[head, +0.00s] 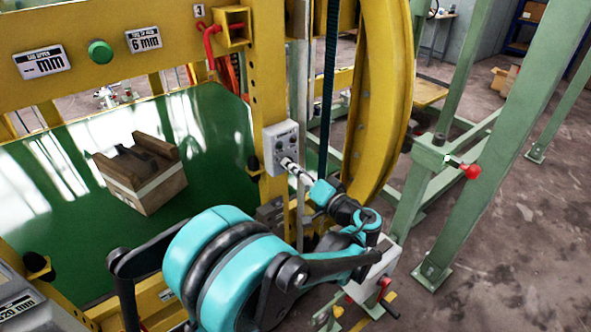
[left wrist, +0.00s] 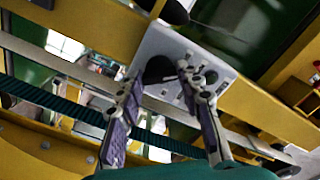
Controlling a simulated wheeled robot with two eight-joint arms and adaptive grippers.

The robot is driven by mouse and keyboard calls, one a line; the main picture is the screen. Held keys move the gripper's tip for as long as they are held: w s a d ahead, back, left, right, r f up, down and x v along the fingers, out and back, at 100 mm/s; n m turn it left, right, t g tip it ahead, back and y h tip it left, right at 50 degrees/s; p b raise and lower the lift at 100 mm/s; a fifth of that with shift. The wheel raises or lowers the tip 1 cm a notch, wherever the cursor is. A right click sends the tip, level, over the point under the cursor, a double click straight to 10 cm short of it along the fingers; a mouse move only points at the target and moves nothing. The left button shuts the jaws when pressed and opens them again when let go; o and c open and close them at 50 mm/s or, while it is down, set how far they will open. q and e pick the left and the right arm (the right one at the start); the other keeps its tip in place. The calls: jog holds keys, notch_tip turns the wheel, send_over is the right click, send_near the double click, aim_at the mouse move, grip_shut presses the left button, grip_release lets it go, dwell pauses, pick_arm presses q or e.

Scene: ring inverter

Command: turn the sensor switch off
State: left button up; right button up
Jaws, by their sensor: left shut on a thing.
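My left gripper (head: 287,162) reaches up to the lower part of the box. In the left wrist view, the two fingertips stand on either side of a dark round knob (left wrist: 158,69), and the gripper is shut on it. The fingers partly hide the knob, and I cannot read which way it is turned. My right gripper is not in view.
A yellow ring (head: 375,100) and a dark ribbed belt (head: 329,80) stand close right of the box. A green panel (head: 215,210) with a wooden block (head: 150,195) lies to the left.

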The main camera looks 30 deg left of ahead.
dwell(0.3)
pick_arm(q)
jog(key=o, duration=1.2)
jog(key=shift+c, duration=0.2)
jog(key=shift+d, duration=0.1)
jog(key=v, duration=1.1)
jog(key=shift+s+d, duration=0.15)
jog(key=shift+d, duration=0.25)
